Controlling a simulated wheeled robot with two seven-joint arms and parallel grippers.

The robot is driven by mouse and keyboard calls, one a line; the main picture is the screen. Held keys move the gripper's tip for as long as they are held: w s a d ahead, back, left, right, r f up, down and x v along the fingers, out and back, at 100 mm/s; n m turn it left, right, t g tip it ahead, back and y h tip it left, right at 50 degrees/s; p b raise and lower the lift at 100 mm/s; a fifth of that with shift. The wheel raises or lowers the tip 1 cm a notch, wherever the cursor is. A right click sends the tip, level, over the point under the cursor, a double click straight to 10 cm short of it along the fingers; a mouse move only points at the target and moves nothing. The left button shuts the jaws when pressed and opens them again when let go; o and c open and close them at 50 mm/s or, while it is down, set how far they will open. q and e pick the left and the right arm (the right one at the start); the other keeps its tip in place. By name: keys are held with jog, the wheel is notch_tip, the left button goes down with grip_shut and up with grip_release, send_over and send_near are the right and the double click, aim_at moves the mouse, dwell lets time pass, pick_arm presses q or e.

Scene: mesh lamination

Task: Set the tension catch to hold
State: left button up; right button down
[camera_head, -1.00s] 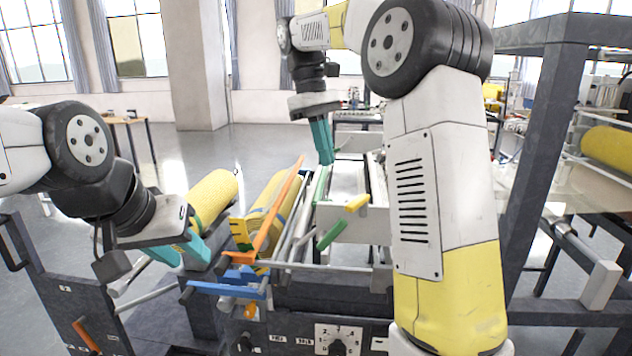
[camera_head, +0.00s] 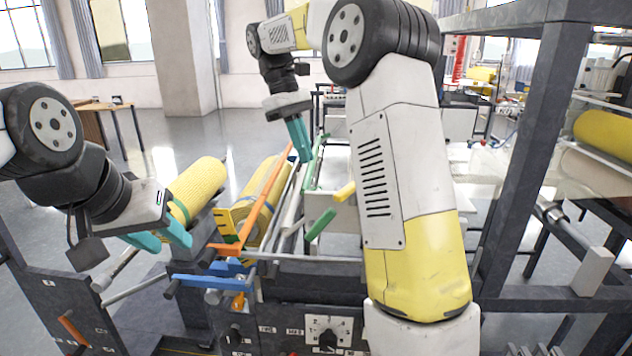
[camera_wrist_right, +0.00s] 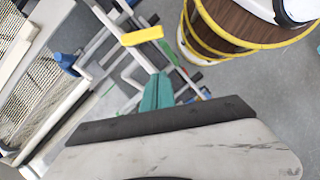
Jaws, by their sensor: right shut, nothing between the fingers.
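Which part is the tension catch is not labelled in these views. At the machine's left front are a long tilted orange lever (camera_head: 263,203) and a blue bracket (camera_head: 212,281). A green bar (camera_head: 312,170) and a short green handle (camera_head: 320,224) are further right, with a yellow-tipped handle (camera_head: 345,192) nearby. My right gripper (camera_head: 302,150) is shut and empty, pointing down beside the orange lever's upper end and the green bar. Its teal fingers (camera_wrist_right: 157,92) also show in the right wrist view, below a yellow handle (camera_wrist_right: 142,36). My left gripper (camera_head: 160,238) is open and empty by the yellow roll.
A yellow mesh roll (camera_head: 197,190) and a second roll (camera_head: 250,200) lie on the left. The front panel carries a dial (camera_head: 328,338) and knobs. My right arm hides part of the machine. A dark frame post (camera_head: 535,130) stands at right.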

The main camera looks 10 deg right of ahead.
aim_at(342, 194)
jog(key=s+d+f, duration=0.4)
jog(key=f, duration=0.2)
jog(key=shift+s+d, duration=0.25)
jog(key=shift+s, duration=0.05)
jog(key=shift+s+n, duration=0.35)
jog(key=shift+n, duration=0.25)
jog(key=shift+s+d+n+t+h, duration=0.25)
jog(key=shift+s+n, duration=0.1)
jog(key=shift+n, duration=0.2)
jog(key=shift+s+d+n+t+h, duration=0.15)
jog(key=shift+s+n+t, duration=0.15)
jog(key=shift+n, duration=0.25)
jog(key=n, duration=0.1)
jog(key=s+n+t, duration=0.1)
jog(key=shift+s+d+n, duration=0.1)
jog(key=shift+d+n, duration=0.3)
jog(key=d+n, duration=0.1)
jog(key=s+d+n+t, duration=0.1)
jog(key=n, duration=0.2)
jog(key=shift+s+d+n+t+h, duration=0.3)
jog(key=shift+s+d+n+t, duration=0.05)
jog(key=shift+d+n, duration=0.05)
jog(key=shift+d, duration=0.15)
